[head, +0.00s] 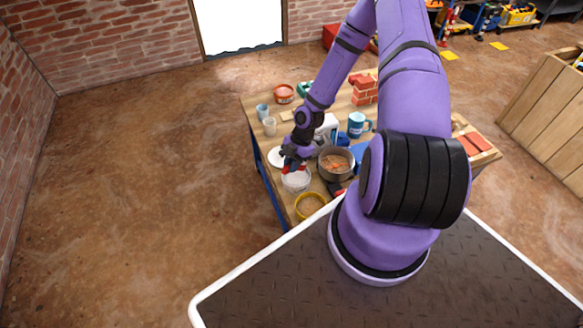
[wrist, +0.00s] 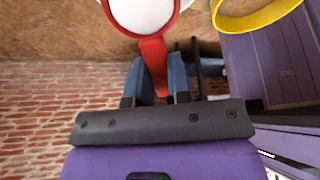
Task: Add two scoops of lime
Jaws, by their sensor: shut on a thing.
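My gripper (wrist: 158,76) is shut on the red handle of a scoop (wrist: 153,62). The scoop's red-rimmed bowl shows at the top edge of the wrist view with smooth white material inside, its upper part cut off. In the head view my gripper (head: 291,163) is just above a white bowl (head: 295,183) with pale contents, probably the lime. Whether the scoop touches the bowl is unclear. To its right stands a metal pot (head: 336,174) with orange-brown material and lighter bits inside.
A yellow-rimmed bowl (head: 309,206) of tan material stands near the table's front edge. A white disc (head: 276,157), cups (head: 269,126), a blue mug (head: 356,124), a red tub (head: 284,93) and stacked bricks (head: 364,88) crowd the wooden table. Open floor lies to the left.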

